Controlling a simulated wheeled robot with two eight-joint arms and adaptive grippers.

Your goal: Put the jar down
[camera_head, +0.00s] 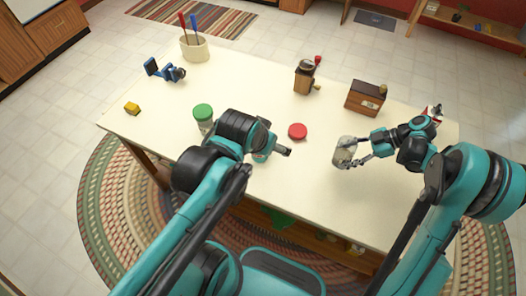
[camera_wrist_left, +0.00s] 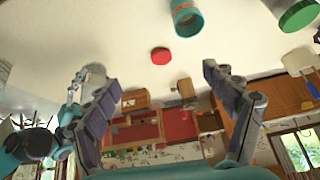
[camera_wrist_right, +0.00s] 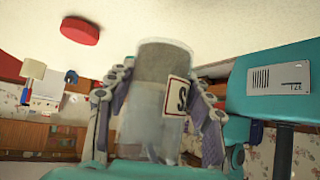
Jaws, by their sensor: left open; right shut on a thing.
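A clear glass jar (camera_head: 345,151) with a grey filling and a label with an "S" is in my right gripper (camera_head: 362,152). The right wrist view shows the jar (camera_wrist_right: 152,105) between both fingers (camera_wrist_right: 155,105). Whether its base touches the table (camera_head: 255,85) is unclear. No lid shows on it. A round red lid (camera_head: 297,131) lies on the table to its left; it also shows in the right wrist view (camera_wrist_right: 80,30). My left gripper (camera_head: 284,151) is over the table near the red lid, open and empty, its fingers apart in the left wrist view (camera_wrist_left: 163,78).
A green-lidded jar (camera_head: 203,113) stands beyond my left arm. Bare tabletop lies around the red lid.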

